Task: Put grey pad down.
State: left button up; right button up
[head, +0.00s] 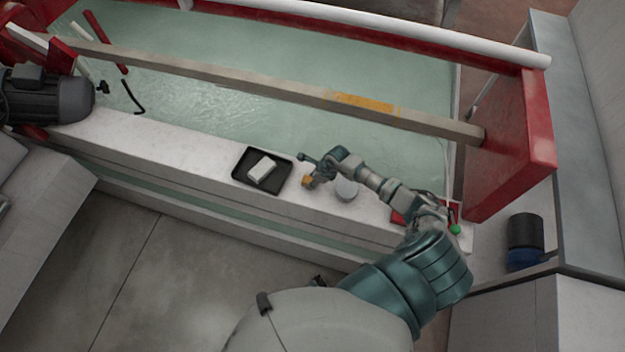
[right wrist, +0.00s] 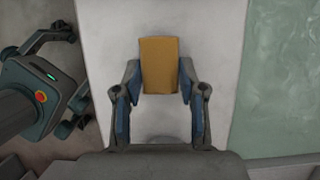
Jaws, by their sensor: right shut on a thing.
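My right gripper (head: 311,183) is over the white ledge, just right of the black tray. It is shut on a small orange-yellow block (head: 306,181). In the right wrist view the block (right wrist: 159,65) sits between the two blue-padded fingers (right wrist: 160,82). Whether the block touches the ledge, I cannot tell. A pale grey pad (head: 261,169) lies in the black tray (head: 243,180), apart from my gripper.
The white ledge (head: 190,150) runs along the wet green bed (head: 210,100). A pale round thing (head: 346,189) is on the ledge beside my right gripper. A beam (head: 280,90) and red end frame (head: 515,150) stand behind. The ledge left of the tray is clear.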

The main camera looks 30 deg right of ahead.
jog(key=shift+d+f, duration=0.1)
jog(key=shift+d, duration=0.15)
jog(key=o, duration=0.7)
jog(key=shift+d, duration=0.15)
jog(key=shift+o, duration=0.7)
jog(key=shift+d+f, duration=0.1)
jog(key=shift+r, duration=0.3)
jog(key=v, duration=0.3)
jog(key=shift+a+p, duration=0.25)
jog(key=shift+p, duration=0.05)
pick_arm(q)
jog(key=s, duration=0.3)
jog(key=shift+s+f+p, duration=0.1)
jog(key=shift+f+p, duration=0.15)
jog(key=shift+p, duration=0.05)
pick_arm(e)
jog(key=v, duration=0.8)
jog(key=shift+r, duration=0.3)
jog(key=shift+s+d, duration=0.1)
